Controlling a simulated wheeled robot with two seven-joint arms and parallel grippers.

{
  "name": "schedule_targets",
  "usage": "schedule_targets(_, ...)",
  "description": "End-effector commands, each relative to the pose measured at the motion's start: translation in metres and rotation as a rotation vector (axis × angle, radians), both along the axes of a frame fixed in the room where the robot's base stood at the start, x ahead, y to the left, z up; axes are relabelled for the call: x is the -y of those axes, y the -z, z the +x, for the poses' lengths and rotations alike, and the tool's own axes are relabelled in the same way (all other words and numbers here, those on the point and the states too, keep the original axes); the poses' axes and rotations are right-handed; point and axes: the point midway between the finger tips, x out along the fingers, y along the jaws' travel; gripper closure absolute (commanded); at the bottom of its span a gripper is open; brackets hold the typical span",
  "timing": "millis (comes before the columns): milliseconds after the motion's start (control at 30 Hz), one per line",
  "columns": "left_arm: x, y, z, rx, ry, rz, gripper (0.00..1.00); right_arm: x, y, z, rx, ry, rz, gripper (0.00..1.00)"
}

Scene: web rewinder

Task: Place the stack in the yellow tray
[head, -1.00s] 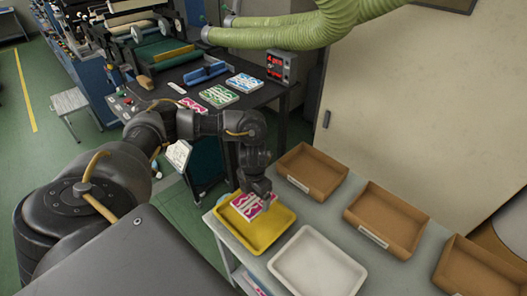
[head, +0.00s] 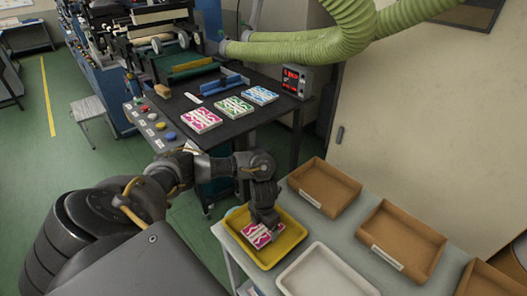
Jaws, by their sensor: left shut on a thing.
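The yellow tray (head: 291,246) lies on the grey table at the lower middle. A pink-and-white patterned stack (head: 256,236) is at the tray, over its floor. My left gripper (head: 262,222) reaches down from above and is shut on this stack. The gripper hides part of the stack, and I cannot tell whether the stack touches the tray floor. Another pink stack (head: 201,120), a green stack (head: 233,106) and a blue stack (head: 261,95) lie on the dark table behind. My right gripper is not in view.
A white tray (head: 322,272) sits right of the yellow one. Brown trays (head: 326,187) (head: 402,238) stand behind and to the right. A control panel with buttons (head: 158,127) and a box with a red display (head: 296,80) are at the dark table. Green hoses (head: 300,50) hang above.

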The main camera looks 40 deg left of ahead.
Motion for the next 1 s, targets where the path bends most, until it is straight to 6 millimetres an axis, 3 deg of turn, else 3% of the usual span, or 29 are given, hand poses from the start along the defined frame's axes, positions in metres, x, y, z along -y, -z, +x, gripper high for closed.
schedule_targets(367, 0.0, 0.005, 0.001, 0.002, 0.0, 0.0, 0.42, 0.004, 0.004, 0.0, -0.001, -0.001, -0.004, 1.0)
schedule_targets(400, 0.0, 0.004, 0.0, 0.001, 0.0, 0.0, 0.11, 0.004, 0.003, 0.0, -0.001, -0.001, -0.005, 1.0)
schedule_targets(500, 0.0, 0.004, 0.0, 0.001, 0.0, 0.0, 0.0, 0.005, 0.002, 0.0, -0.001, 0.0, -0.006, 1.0)
schedule_targets(767, 0.0, 0.0, 0.0, 0.001, 0.0, 0.0, 0.0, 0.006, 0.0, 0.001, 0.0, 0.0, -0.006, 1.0)
schedule_targets(867, 0.0, -0.009, 0.002, 0.005, 0.004, 0.002, 0.0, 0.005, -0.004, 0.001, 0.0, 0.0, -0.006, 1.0)
schedule_targets(1000, -0.002, -0.038, 0.002, 0.005, 0.004, 0.004, 0.0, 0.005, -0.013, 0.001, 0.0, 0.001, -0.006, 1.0)
